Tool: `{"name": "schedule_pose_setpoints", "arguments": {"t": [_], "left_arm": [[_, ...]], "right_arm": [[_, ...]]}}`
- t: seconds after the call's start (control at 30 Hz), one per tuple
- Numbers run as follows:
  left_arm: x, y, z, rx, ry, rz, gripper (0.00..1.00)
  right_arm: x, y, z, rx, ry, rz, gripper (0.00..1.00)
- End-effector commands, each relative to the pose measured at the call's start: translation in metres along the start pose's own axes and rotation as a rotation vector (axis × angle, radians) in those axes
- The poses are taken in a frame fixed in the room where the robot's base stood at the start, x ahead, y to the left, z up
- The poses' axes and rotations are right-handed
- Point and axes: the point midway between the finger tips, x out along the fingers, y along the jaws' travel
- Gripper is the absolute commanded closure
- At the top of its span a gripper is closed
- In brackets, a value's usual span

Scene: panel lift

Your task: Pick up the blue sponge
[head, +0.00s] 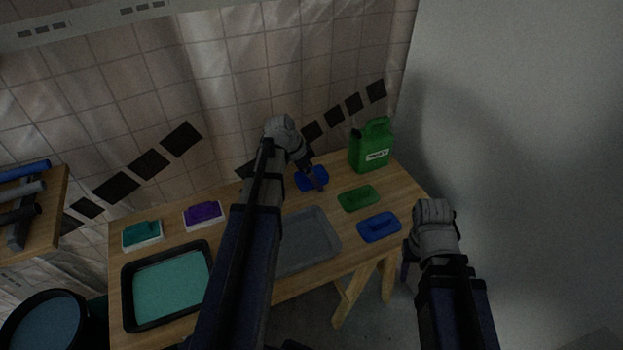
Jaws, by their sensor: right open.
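Two blue flat pieces lie on the wooden table. One blue sponge-like piece (379,228) is near the table's right front edge, with a raised darker middle. The other blue piece (302,184) is farther back and partly covered by my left gripper (314,178). Whether that gripper touches it, and how its jaws stand, is too dark and small to tell. My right gripper (435,212) is open, just right of the table, apart from the nearer blue piece. Its fingers are mostly hidden by the wrist.
A green flat piece (358,199) lies between the blue ones. A green jug (372,147) stands at the back right.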

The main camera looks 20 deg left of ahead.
Motion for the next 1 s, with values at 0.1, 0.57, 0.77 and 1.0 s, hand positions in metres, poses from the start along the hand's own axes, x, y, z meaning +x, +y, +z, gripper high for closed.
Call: {"name": "schedule_pose_setpoints", "arguments": {"t": [0.1,0.57,0.77,1.0], "left_arm": [[0.0014,0.0000,0.0007,0.000,0.000,0.000,0.00],[0.0011,0.0000,0.0005,0.000,0.000,0.000,0.26],[0.0011,0.0000,0.0005,0.000,0.000,0.000,0.48],[0.0011,0.0000,0.0005,0.000,0.000,0.000,0.75]], "right_arm": [[0.0015,-0.0001,-0.0001,0.000,0.000,0.000,0.50],[0.0012,-0.0001,-0.0001,0.000,0.000,0.000,0.50],[0.0012,-0.0001,-0.0001,0.000,0.000,0.000,0.50],[0.0012,-0.0001,-0.0001,0.000,0.000,0.000,0.50]]}}
